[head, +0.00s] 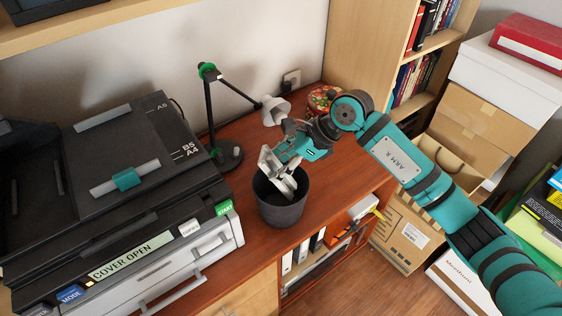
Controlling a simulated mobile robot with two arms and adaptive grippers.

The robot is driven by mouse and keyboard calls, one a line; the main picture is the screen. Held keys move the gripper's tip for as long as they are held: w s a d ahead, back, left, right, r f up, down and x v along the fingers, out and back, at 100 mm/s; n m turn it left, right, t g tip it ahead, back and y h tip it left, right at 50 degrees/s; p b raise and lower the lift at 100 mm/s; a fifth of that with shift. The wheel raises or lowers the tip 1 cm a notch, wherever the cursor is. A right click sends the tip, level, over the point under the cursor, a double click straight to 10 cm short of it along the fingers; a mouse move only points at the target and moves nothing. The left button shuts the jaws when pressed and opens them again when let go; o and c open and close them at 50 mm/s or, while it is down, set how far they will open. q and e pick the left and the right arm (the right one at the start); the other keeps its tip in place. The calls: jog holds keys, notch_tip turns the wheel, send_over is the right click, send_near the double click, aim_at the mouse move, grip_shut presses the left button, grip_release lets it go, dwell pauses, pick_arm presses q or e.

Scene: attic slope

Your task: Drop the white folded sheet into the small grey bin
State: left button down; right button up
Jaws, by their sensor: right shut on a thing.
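The small grey bin (283,214) stands on the brown wooden cabinet top, to the right of the copier, with its mouth open upward. My right gripper (283,174) reaches in from the right and points down over the bin's mouth, its fingertips at or just inside the rim. It is shut on a small whitish piece, which looks like the white folded sheet (271,161). The pale fingers and the sheet are hard to tell apart, and the sheet's lower end is partly hidden. My left gripper is not in view.
A black copier (120,170) fills the left of the cabinet top (240,255). A black desk lamp (211,110) with a pale head stands behind the bin. A patterned round thing (322,97) lies near the wall. Bookshelves and stacked boxes (478,118) stand at right.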

jog(key=o, duration=0.8)
jog(key=v, duration=1.2)
jog(key=shift+a, duration=0.1)
